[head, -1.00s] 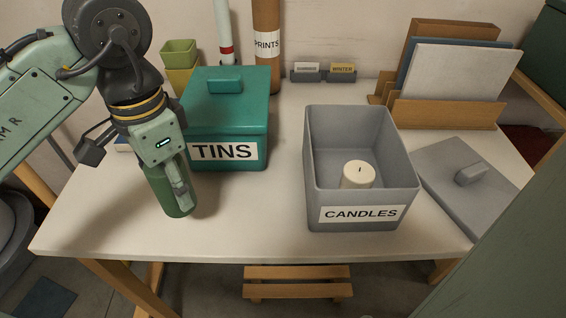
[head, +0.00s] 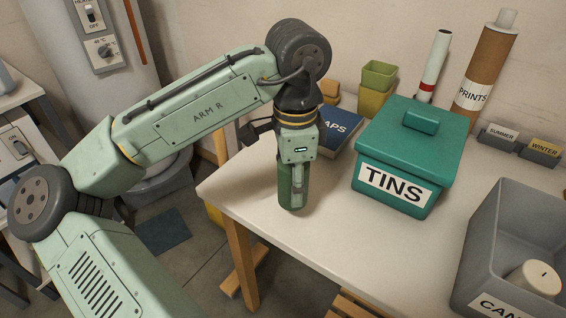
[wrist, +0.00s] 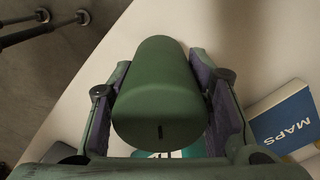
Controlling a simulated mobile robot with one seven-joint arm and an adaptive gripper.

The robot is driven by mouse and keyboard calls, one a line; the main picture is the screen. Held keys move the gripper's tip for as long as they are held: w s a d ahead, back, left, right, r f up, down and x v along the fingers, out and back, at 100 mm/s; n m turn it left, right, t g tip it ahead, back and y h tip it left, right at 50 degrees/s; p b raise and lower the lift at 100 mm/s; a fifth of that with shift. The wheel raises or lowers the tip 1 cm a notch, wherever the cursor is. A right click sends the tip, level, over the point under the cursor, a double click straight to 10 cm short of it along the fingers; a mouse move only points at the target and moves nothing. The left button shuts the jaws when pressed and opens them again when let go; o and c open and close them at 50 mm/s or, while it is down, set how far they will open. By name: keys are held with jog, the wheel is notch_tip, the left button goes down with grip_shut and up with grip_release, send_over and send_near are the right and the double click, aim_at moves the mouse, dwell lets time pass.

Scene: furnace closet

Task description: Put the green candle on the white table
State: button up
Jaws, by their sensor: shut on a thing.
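The green candle (head: 284,190) is upright in my gripper (head: 297,192) over the left part of the white table (head: 330,245). Its lower end is at or just above the tabletop; I cannot tell if it touches. In the wrist view the candle (wrist: 163,95) lies between the two fingers of my gripper (wrist: 165,85), which press on its sides, and its dark wick shows. In the head view my gripper hides much of its upper part.
Right of the candle are a teal TINS box (head: 408,150), a blue MAPS book (head: 338,130) and green pots (head: 376,88). A grey CANDLES box (head: 478,235) with a cream candle (head: 537,278) stands at right. The table's left edge is close; bare tabletop lies in front.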

jog(key=w, duration=0.2)
jog(key=w+a, duration=0.1)
jog(key=w, duration=0.2)
jog(key=w+a+p, duration=0.1)
jog(key=w, duration=0.1)
jog(key=shift+w+a+f, duration=0.15)
jog(key=shift+a+f, duration=0.05)
jog(key=shift+f, duration=0.1)
jog(key=shift+w+a+f+p, duration=0.1)
jog(key=shift+w+f+p, duration=0.15)
jog(key=shift+f, duration=0.7)
jog(key=shift+w+a+f+p, duration=0.1)
jog(key=shift+w+f+p, duration=0.15)
jog(key=shift+f, duration=0.65)
jog(key=shift+f, duration=0.15)
jog(key=o, duration=1.3)
jog(key=shift+o, duration=0.2)
notch_tip(320, 180, up, 12)
jog(key=shift+r+b, duration=0.2)
jog(key=shift+b, duration=0.15)
